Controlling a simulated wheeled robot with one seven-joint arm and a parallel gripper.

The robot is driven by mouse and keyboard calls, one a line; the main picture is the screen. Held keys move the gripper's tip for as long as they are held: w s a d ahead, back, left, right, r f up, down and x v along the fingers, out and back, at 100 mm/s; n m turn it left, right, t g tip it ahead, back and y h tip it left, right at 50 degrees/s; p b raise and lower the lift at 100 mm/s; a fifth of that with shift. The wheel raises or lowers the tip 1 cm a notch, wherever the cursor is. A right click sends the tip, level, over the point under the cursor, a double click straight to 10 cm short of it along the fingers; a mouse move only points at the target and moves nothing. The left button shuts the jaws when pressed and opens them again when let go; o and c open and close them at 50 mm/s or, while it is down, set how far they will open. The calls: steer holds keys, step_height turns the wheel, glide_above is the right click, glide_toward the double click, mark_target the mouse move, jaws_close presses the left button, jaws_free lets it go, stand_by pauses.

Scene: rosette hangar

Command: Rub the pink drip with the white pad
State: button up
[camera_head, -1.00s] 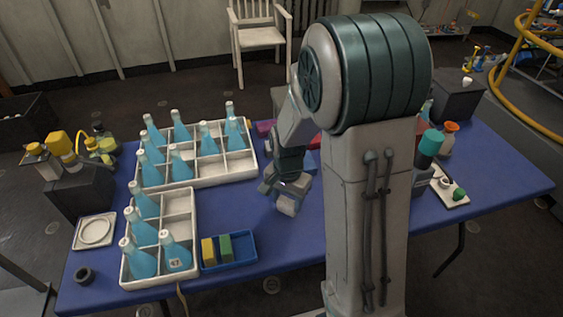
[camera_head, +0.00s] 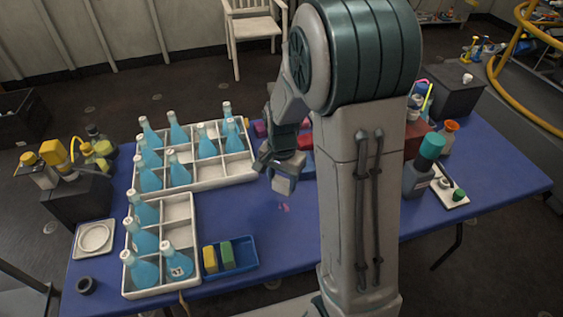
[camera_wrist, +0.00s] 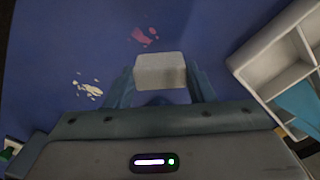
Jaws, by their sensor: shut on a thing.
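The white pad (camera_wrist: 161,72) is a pale block held between the two fingers of my gripper (camera_wrist: 162,88), which is shut on it. In the head view my gripper (camera_head: 280,170) hangs over the blue table with the pad (camera_head: 283,186) at its lower end. The pink drip (camera_head: 284,208) is a small smeared mark on the table, just in front of the pad in the head view. In the wrist view the pink drip (camera_wrist: 144,36) lies beyond the pad, slightly left, apart from it. The pad appears raised off the table.
A cream splatter (camera_wrist: 87,88) lies on the table left of the pad. White divided crates (camera_head: 190,291) with blue bottles stand to the left. A blue tray (camera_head: 232,271) holds a yellow and a green block. The blue table (camera_head: 275,235) is clear around the pink drip.

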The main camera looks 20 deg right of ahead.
mark_target(282, 181)
steer(key=shift+r+p, duration=1.35)
steer(key=shift+r, duration=0.75)
steer(key=shift+s, duration=0.1)
